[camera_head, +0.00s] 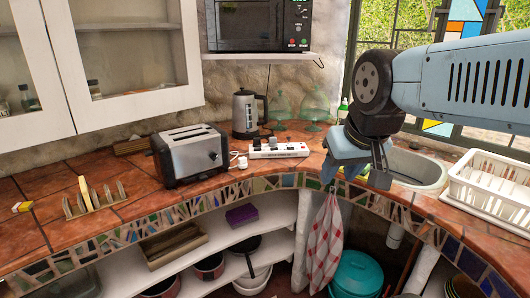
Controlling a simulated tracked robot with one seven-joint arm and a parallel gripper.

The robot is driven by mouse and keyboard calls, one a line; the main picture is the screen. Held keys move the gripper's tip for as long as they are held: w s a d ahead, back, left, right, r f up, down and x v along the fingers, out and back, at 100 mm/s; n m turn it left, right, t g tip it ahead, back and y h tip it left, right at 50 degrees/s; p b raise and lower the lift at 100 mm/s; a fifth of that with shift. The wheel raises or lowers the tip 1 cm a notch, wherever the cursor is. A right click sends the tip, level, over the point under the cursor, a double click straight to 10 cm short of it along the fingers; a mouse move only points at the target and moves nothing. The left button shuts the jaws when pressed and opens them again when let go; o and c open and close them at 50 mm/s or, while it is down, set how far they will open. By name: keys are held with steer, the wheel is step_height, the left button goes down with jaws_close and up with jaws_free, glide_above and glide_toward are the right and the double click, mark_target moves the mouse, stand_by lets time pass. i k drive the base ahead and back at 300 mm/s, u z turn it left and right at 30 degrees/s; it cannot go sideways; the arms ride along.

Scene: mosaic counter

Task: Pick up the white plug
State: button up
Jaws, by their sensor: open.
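A small white plug (242,162) lies on the tiled counter between the toaster and the power strip, at the strip's left end. A white cord piece shows close beside it. The white power strip (285,150) has dark plugs on its left part. My gripper (356,178) is open and empty, with its fingers pointing down at the counter's front edge, left of the sink. It is well to the right of the plug and apart from it. The fingers partly cover the sink's left side.
A toaster (188,154) stands just left of the plug, and a kettle (246,114) stands behind it. A toast rack (95,198) is at left. The sink (420,168) and white dish rack (490,187) are at right. A checked towel (324,243) hangs below.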

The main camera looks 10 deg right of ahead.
mark_target(242, 164)
steer(key=z, duration=0.3)
steer(key=i, duration=0.95)
steer(key=z, duration=0.2)
